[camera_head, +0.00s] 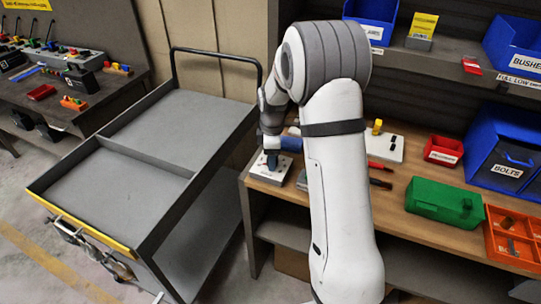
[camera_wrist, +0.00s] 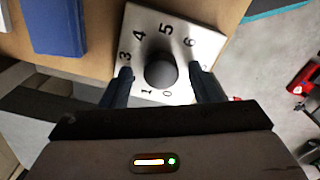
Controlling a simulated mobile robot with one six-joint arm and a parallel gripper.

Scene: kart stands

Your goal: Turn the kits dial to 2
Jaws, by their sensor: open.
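The kits dial is a round black knob (camera_wrist: 161,70) on a silver plate (camera_wrist: 208,40) printed with numbers. In the wrist view 0, 1, 3, 4, 5 and 6 can be read; the 2 is not visible, and my left finger covers the plate between 1 and 3. No pointer mark on the knob can be made out. My gripper (camera_wrist: 160,73) is open, one finger on each side of the knob; I cannot tell whether they touch it. In the head view the plate (camera_head: 262,172) sits at the left end of the wooden bench, with my gripper (camera_head: 271,160) over it.
A blue object (camera_wrist: 55,25) lies beside the plate in the wrist view. The bench (camera_head: 392,200) also holds a green box (camera_head: 440,200), red bin (camera_head: 443,150) and blue bolts bin (camera_head: 505,165). A grey cart (camera_head: 180,125) stands left of the bench.

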